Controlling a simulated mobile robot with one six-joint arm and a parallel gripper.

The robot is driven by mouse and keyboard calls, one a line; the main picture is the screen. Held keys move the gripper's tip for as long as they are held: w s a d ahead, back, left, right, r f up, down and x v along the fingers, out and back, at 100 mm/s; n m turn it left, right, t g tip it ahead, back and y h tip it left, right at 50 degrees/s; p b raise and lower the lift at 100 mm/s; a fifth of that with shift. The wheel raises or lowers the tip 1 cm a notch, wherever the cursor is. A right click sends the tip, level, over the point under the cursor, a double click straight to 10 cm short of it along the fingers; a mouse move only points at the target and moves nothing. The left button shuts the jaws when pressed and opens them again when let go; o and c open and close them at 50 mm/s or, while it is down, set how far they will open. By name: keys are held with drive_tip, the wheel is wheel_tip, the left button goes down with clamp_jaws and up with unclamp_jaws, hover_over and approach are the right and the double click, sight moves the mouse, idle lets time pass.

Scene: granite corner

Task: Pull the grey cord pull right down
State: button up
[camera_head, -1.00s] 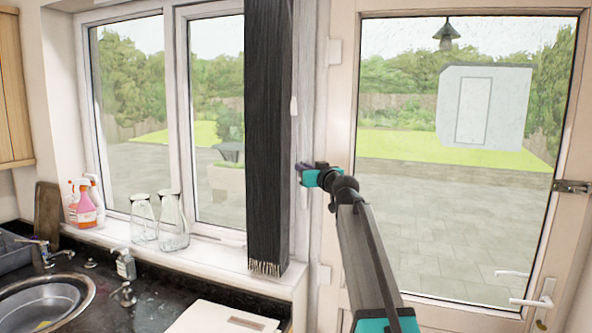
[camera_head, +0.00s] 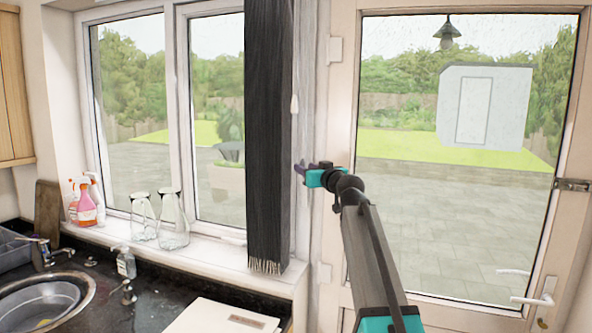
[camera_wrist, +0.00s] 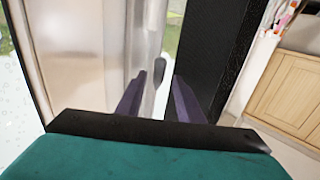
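The grey cord pull (camera_head: 294,104) hangs beside the right edge of the dark curtain and looks pale in the head view, above my gripper (camera_head: 300,169) in the picture. In the wrist view the cord pull (camera_wrist: 160,72) is a dark grey drop shape, seen between the two purple fingertips of my gripper (camera_wrist: 158,80). The fingers are apart, with a gap to the pull on both sides. How far the pull lies beyond the tips is hard to tell.
The dark fringed curtain (camera_head: 267,150) is close to my gripper, and is beside one finger in the wrist view. The glazed door (camera_head: 342,120) stands to the right. Glass jars (camera_head: 174,225) are on the sill, and a sink (camera_head: 45,300) is lower left.

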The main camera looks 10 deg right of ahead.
drive_tip(key=b+v, duration=0.3)
drive_tip(key=v, duration=0.9)
drive_tip(key=shift+a, duration=0.15)
drive_tip(key=s+a+f+m+g, duration=0.15)
drive_tip(key=f+g, duration=0.25)
drive_tip(key=f, duration=1.9)
drive_tip(key=a+f+g, duration=0.2)
drive_tip(key=f+g, duration=0.2)
drive_tip(key=f, duration=1.8)
drive_tip(key=s+a+f+g+h, duration=0.15)
drive_tip(key=s+f, duration=0.25)
drive_tip(key=f, duration=0.4)
drive_tip(key=s+f+g, duration=0.2)
drive_tip(key=s+f, duration=0.1)
drive_tip(key=f, duration=0.5)
drive_tip(key=s+a+f+m+g, duration=0.1)
drive_tip(key=s+f+g, duration=0.5)
drive_tip(key=s+f, duration=1.45)
drive_tip(key=s+d+f+g+h, duration=0.1)
drive_tip(key=s+f, duration=0.4)
drive_tip(key=s, duration=0.8)
drive_tip(key=s+f+g+h, duration=0.2)
drive_tip(key=s+f+g, duration=0.2)
drive_tip(key=s, duration=0.9)
wheel_tip(320, 180, down, 2)
drive_tip(key=shift+d+f+g, duration=0.1)
drive_tip(key=shift+d+g, duration=0.25)
drive_tip(key=shift+d, duration=0.05)
